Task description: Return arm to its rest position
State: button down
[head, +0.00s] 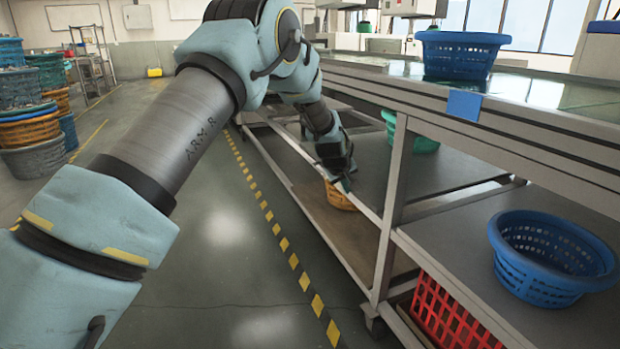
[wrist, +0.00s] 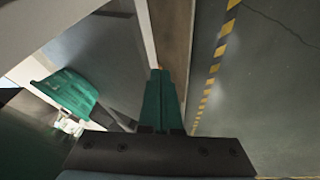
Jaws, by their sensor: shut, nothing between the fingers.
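My arm reaches from the lower left of the head view, bends at the top and hangs down beside the metal bench. My gripper (head: 346,182) is at the bench's outer edge, near the lower shelf levels, partly hidden by its own dark wrist. In the wrist view my gripper (wrist: 164,75) shows green fingers closed together with nothing between them. The fingers lie along the shelf edge in that picture; I cannot tell whether they touch it.
A blue basket (head: 463,54) stands on the bench top and another blue basket (head: 552,258) on the middle shelf. A green basket (head: 410,132), an orange basket (head: 338,198) and a red crate (head: 450,315) are under the top. The floor (head: 225,225) left of the bench is clear.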

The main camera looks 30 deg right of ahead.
jog(key=w+a+r+y, duration=0.1)
jog(key=w+a+r, duration=0.1)
jog(key=a, duration=0.9)
jog(key=w+a+r+y, duration=0.1)
jog(key=a+r, duration=0.2)
jog(key=a, duration=0.8)
jog(key=w+a+r+y, duration=0.1)
jog(key=w+a+r, duration=0.1)
jog(key=a, duration=0.9)
jog(key=s+a+r+n+g+y, duration=0.1)
jog(key=s+a+y, duration=0.1)
jog(key=s+a, duration=0.9)
jog(key=s+a+r+n+g+y, duration=0.1)
jog(key=s+a, duration=0.6)
jog(key=a, duration=0.8)
notch_tip(320, 180, up, 21)
jog(key=p, duration=2.1)
jog(key=shift+d+m, duration=0.15)
jog(key=shift+m, duration=0.15)
